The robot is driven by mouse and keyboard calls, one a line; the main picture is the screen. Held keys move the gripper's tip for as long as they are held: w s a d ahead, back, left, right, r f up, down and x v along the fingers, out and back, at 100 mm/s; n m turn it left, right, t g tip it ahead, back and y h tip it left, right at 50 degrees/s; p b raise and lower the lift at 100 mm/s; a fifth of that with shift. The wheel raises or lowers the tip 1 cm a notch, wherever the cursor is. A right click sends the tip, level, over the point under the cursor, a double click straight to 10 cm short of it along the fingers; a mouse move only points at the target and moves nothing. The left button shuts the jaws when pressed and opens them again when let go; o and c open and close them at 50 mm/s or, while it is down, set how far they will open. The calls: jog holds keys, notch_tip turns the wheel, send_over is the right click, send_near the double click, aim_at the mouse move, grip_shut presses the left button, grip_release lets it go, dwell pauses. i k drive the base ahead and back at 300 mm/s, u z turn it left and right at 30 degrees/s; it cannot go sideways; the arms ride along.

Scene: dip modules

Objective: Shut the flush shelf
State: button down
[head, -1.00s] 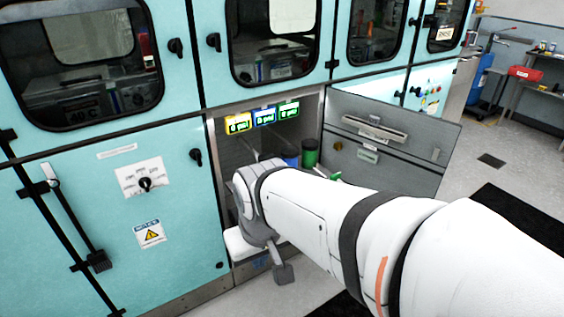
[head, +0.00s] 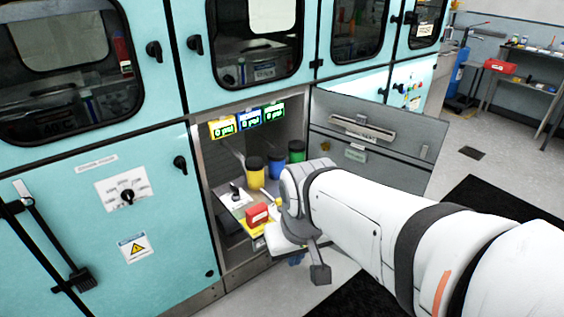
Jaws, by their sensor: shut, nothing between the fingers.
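The flush shelf (head: 229,214) is the low shelf in the open cabinet bay, in the middle of the head view. It carries a small black knob on a white plate (head: 236,198) and a red block (head: 257,214) on a yellow base. Yellow (head: 255,173), blue (head: 275,165) and green (head: 296,152) canisters stand behind. My gripper (head: 284,236) is at the shelf's front right and hides that part of it. Its fingertips are mostly hidden, and nothing shows held in it. I cannot tell whether it touches the shelf.
A grey door (head: 385,155) stands open to the right of the bay, close behind my arm. Three lit gauges (head: 249,118) hang at the bay's top. A teal cabinet front (head: 100,230) is at left. Floor with a dark mat (head: 490,215) lies to the right.

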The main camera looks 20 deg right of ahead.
aim_at(260, 184)
jog(key=u, duration=0.05)
jog(key=i, duration=0.95)
jog(key=z, duration=0.05)
